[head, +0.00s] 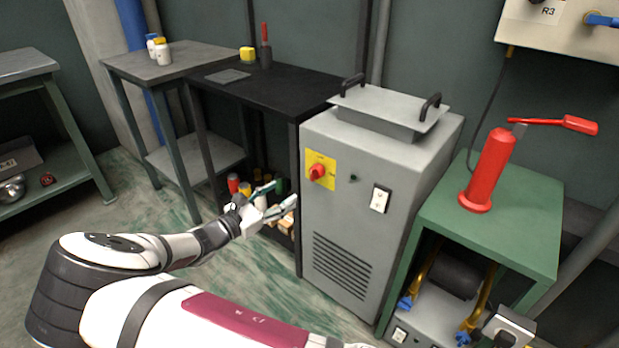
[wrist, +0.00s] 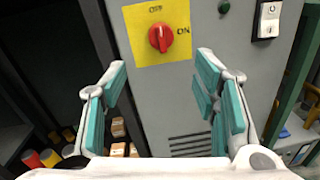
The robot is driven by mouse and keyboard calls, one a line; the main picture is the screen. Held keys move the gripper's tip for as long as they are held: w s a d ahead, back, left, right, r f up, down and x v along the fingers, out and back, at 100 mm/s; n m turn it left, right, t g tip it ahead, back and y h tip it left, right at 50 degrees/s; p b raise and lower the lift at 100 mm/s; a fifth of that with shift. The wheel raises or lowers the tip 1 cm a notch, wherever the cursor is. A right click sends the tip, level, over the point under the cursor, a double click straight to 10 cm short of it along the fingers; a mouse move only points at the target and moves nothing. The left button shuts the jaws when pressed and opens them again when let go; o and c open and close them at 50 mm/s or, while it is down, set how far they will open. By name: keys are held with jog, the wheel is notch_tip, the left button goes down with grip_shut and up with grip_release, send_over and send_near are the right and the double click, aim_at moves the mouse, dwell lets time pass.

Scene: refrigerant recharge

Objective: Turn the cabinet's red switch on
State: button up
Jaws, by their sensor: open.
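The red switch (head: 318,171) is a round knob on a yellow plate (head: 329,160) on the front of the grey cabinet (head: 345,215). In the wrist view the red switch (wrist: 161,37) lies ahead, at the top middle, with "OFF" above it and "ON" to its right. The knob's grip looks upright, towards OFF. My gripper (head: 272,198) is in front of the cabinet, lower and to the left of the switch, and does not touch it. In the wrist view my gripper (wrist: 162,75) is open and empty, its teal-padded fingers spread on either side below the switch.
A black table (head: 290,88) with shelves stands left of the cabinet, with several bottles and boxes below. A green bench (head: 520,225) carrying a red cylinder (head: 490,170) stands to the right. A white rocker switch (head: 380,199) is also on the cabinet front.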

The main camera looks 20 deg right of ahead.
aim_at(315, 173)
jog(key=b+x, duration=0.2)
jog(key=x, duration=1)
jog(key=shift+b, duration=0.4)
jog(key=shift+c, duration=0.4)
jog(key=shift+r, duration=0.1)
jog(key=c, duration=1.1)
